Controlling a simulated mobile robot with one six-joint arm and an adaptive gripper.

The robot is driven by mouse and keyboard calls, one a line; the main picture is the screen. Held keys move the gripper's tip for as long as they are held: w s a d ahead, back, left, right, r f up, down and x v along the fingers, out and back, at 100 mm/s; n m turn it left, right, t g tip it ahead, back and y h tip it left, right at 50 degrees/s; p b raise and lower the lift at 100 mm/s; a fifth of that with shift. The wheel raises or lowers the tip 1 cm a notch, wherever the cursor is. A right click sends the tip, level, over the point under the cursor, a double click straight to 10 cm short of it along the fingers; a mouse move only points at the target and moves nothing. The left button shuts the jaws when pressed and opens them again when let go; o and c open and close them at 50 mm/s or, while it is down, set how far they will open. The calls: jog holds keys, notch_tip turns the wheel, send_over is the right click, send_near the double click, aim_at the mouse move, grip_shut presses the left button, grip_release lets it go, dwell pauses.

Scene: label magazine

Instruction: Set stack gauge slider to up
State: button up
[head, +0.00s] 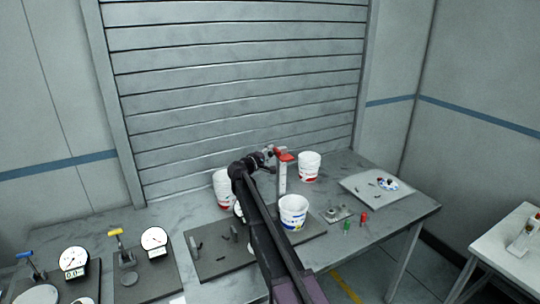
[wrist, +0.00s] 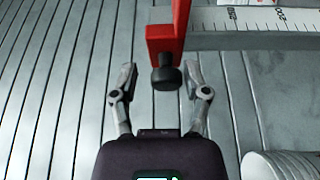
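The stack gauge is a pale upright scale post (head: 282,180) with a red slider (head: 286,156) near its top in the head view. In the wrist view the scale (wrist: 265,22) lies sideways, with printed marks and numbers. The red slider (wrist: 167,40) also shows there, with a black knob (wrist: 166,79) on it. My gripper (wrist: 160,70) is open, with the knob between its fingertips, closer to the right finger. A gap shows on the left; contact on the right cannot be told. In the head view my gripper (head: 268,155) is beside the slider, partly hidden by my arm.
White tubs stand close by: one right of the post (head: 309,167), one in front (head: 293,212), and one behind my arm (head: 222,188). A ribbed shutter (head: 230,80) is behind. Dial gauges (head: 154,240) stand left. A pale board (head: 378,188) lies right.

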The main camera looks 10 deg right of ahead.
jog(key=shift+s, duration=0.1)
dwell(0.3)
jog(key=shift+v, duration=0.85)
jog(key=v, duration=1)
jog(key=shift+a, duration=0.2)
jog(key=s+d+f+m+g+y+b, duration=0.1)
jog(key=s+d+f+m+g+y, duration=0.2)
jog(key=s+d+f, duration=0.4)
jog(key=s+d+f+m+g+y, duration=0.15)
jog(key=s+d+f+g, duration=0.3)
jog(key=s, duration=0.45)
jog(key=s+a+f+m+g+y, duration=0.1)
jog(key=s+f+y, duration=0.2)
jog(key=s, duration=0.4)
jog(key=s+f+m+g+y, duration=0.1)
jog(key=s+f+g+y, duration=0.1)
jog(key=s, duration=0.5)
jog(key=s+a+f+m+g+y+b, duration=0.1)
jog(key=s+f+y, duration=0.3)
jog(key=s, duration=0.4)
jog(key=shift+a+m, duration=0.3)
jog(key=shift+m, duration=0.05)
